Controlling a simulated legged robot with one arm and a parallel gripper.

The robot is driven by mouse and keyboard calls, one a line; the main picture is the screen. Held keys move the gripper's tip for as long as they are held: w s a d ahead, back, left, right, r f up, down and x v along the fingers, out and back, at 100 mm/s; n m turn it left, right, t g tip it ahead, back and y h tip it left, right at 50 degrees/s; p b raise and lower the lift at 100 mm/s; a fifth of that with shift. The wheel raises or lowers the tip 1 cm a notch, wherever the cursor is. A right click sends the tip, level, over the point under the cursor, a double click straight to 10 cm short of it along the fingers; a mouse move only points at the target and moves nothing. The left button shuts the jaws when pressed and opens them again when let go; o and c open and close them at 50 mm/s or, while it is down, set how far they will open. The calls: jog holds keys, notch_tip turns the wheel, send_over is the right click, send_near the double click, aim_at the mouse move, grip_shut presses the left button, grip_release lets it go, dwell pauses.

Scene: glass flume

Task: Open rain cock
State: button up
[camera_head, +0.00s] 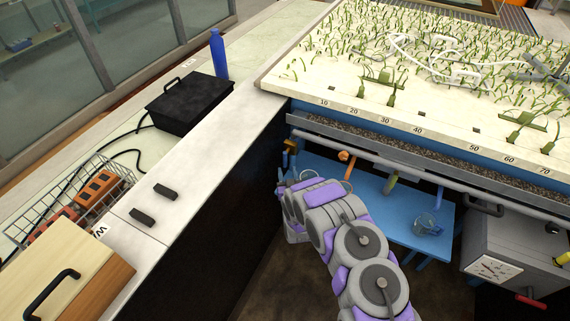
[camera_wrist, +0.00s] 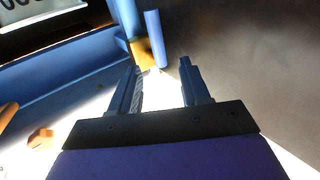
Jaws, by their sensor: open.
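My gripper (camera_wrist: 160,68) is open, with nothing between its fingers. In the wrist view a yellow fitting (camera_wrist: 145,54) with a blue cylindrical piece (camera_wrist: 155,38) lies just beyond the fingertips. A gap to the fingers cannot be judged. In the head view a brass-yellow fitting (camera_head: 291,150) hangs under the left corner of the planted tray (camera_head: 345,112), just above the end of my arm, which hides my fingers. An orange fitting (camera_head: 345,156), a yellow-green one (camera_head: 391,182) and a blue one (camera_head: 438,197) hang further right along a grey pipe. No label shows which is the rain cock.
A blue bench (camera_head: 395,225) with a clear jug (camera_head: 427,224) stands below the pipe. A grey box (camera_head: 515,252) is at right.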

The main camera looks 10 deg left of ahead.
aim_at(285, 159)
jog(key=shift+b+x, duration=0.65)
jog(key=shift+x, duration=2.5)
jog(key=shift+d, duration=0.1)
